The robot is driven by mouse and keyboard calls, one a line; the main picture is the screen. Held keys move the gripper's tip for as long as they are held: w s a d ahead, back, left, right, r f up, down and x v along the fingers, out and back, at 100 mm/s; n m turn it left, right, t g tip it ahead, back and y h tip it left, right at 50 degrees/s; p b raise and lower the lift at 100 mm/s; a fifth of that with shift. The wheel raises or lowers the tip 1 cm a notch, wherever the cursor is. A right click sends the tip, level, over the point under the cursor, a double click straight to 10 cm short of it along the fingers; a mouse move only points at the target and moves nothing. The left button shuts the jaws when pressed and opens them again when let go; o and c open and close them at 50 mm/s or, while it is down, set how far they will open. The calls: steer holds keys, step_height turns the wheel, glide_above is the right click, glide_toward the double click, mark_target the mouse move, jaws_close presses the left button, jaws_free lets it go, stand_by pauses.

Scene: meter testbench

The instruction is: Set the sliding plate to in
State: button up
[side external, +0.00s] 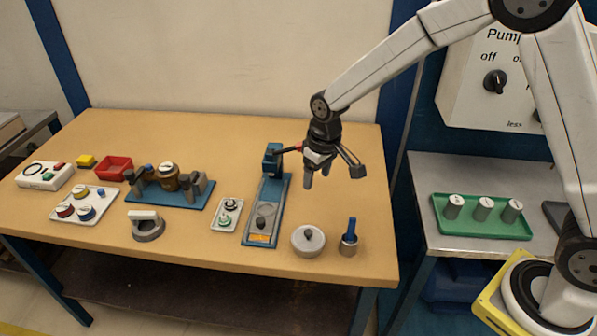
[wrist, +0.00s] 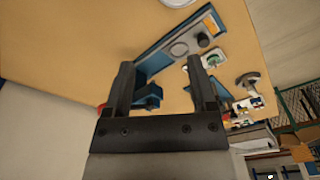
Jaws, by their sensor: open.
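A long blue base (side external: 250,226) stands on the tan bench with a grey plate (side external: 265,222) on it. A blue upright (side external: 272,160) with a red-tipped lever (side external: 293,148) stands at the far end. I take the grey plate to be the sliding plate; whether it is in or out I cannot tell. My gripper (side external: 317,178) is open and empty, above and to the right of the upright. In the wrist view the base (wrist: 153,57) shows partly between and beyond the fingers.
A lidded round pot (side external: 308,240) and a blue-handled tool (side external: 349,235) stand right of the base. A small tray (side external: 226,215) lies left, with a blue fixture (side external: 170,190) beyond. A green tray (side external: 484,228) is on the side table. The bench's back right is clear.

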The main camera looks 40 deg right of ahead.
steer(key=n+g, duration=0.1)
steer(key=n, duration=0.1)
glide_toward(261, 220)
steer(key=shift+d+f, duration=0.35)
steer(key=shift+f, duration=0.15)
steer(key=shift+w+a+f, duration=0.2)
steer(key=shift+a+f, duration=0.1)
steer(key=shift+a, duration=0.1)
steer(key=shift+a+f, duration=0.1)
steer(key=shift+f, duration=3.75)
jaws_close()
